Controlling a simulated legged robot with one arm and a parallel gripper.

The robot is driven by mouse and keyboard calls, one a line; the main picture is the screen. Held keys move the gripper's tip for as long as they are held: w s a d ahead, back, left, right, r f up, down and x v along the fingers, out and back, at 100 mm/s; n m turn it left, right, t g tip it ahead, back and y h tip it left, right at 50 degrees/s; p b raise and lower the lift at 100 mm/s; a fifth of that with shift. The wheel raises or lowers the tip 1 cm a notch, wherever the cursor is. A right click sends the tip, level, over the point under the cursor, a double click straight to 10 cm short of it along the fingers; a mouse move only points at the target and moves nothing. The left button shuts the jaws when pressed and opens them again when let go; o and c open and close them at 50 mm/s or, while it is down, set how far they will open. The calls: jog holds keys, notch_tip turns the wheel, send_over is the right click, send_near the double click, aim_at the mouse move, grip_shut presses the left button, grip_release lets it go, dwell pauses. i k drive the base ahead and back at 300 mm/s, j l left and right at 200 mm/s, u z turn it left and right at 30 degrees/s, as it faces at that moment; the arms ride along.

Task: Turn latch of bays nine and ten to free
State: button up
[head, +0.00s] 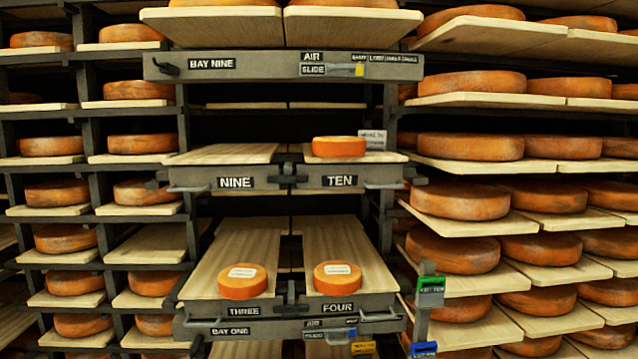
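The front rail of bay nine carries a NINE label (236,183), and the rail of bay ten a TEN label (340,181). Between them sits a small dark latch (288,179); it appears to lie sideways across the joint of the two rails, though it is too small to be sure. The board of bay nine (222,154) is empty. An orange cheese wheel (338,147) stands on the board of bay ten, with a small white card (373,139) behind it. My gripper is not in view.
Below, bays three and four are pulled forward, each with a labelled cheese wheel (243,281), and another latch (290,296) between them. A post (424,305) with green and blue tags stands at right. A BAY NINE panel (285,66) is above.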

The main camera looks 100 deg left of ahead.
aim_at(279, 178)
jog(key=u, duration=1.95)
